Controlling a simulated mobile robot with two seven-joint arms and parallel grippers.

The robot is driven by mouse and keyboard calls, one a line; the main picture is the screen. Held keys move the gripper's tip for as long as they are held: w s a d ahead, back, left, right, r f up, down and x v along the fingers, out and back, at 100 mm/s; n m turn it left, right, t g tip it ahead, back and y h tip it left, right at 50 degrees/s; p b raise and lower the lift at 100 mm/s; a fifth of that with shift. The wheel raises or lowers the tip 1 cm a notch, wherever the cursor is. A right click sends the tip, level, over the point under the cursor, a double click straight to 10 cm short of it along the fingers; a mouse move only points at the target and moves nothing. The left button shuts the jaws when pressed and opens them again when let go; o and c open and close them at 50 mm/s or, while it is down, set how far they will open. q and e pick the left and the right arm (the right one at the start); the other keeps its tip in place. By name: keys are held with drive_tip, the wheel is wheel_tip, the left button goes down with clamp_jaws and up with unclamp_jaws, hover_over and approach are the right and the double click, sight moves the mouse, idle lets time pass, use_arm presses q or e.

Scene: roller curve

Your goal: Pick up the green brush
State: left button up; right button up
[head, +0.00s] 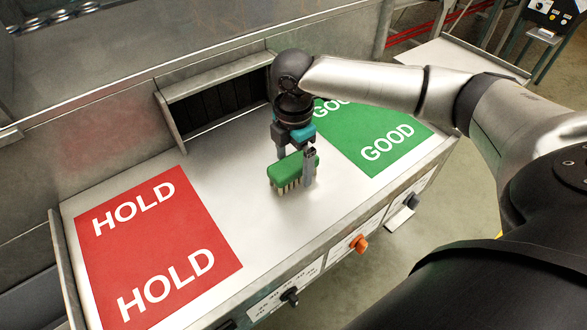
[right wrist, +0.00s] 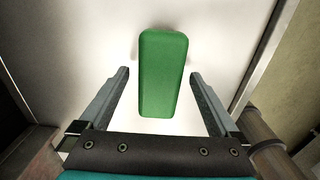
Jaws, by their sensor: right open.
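The green brush (head: 288,172) lies on the metal table between the red and green panels, green back up and pale bristles down. My right gripper (head: 293,165) is open above it, with its fingers on either side of the brush in the head view. In the right wrist view the brush (right wrist: 162,72) sits between and ahead of the two open fingertips (right wrist: 159,75), with a gap on each side. No contact shows. My left gripper is not in view.
The metal table (head: 245,205) carries a red HOLD panel (head: 150,235) on the left and a green GOOD panel (head: 365,150) on the right. A dark opening (head: 215,104) is in the back wall. Knobs, one orange (head: 360,245), line the front edge. The table around the brush is clear.

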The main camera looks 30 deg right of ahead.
sight(293, 162)
drive_tip(key=c, duration=1.5)
wheel_tip(293, 162, up, 20)
drive_tip(key=shift+r+p, duration=0.1)
drive_tip(key=shift+p, duration=1.1)
